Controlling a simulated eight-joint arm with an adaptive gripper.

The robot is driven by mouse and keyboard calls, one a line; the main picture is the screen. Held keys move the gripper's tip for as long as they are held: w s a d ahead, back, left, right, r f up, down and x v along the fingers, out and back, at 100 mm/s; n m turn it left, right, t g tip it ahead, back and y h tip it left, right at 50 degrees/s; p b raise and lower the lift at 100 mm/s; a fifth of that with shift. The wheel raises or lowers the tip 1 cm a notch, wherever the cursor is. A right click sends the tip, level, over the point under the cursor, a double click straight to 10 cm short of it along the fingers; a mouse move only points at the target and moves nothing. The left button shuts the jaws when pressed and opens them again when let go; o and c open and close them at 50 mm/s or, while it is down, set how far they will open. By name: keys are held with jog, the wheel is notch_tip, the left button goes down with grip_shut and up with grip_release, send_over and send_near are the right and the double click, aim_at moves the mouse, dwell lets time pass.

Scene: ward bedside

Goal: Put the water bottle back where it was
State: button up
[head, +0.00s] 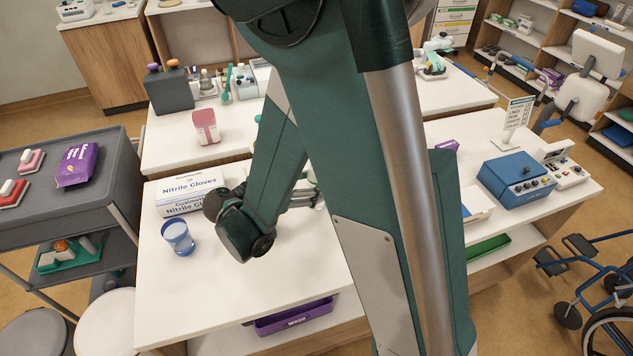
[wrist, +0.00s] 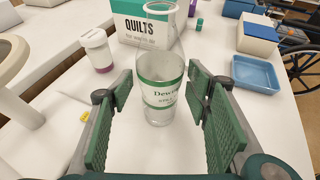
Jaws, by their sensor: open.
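The fingers are wide apart, with a visible gap on each side of the bottle. In the head view my gripper (head: 305,197) is partly hidden behind my own arm, and I cannot make out the bottle there.
A green and white "QUILTS" box (wrist: 132,28) stands behind the bottle. A white cup with a purple base (wrist: 99,52) is to its left, and a blue tray (wrist: 256,73) to its right.

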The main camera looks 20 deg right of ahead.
jog(key=p+v, duration=0.2)
jog(key=v, duration=0.8)
jog(key=shift+s, duration=0.1)
dwell(0.6)
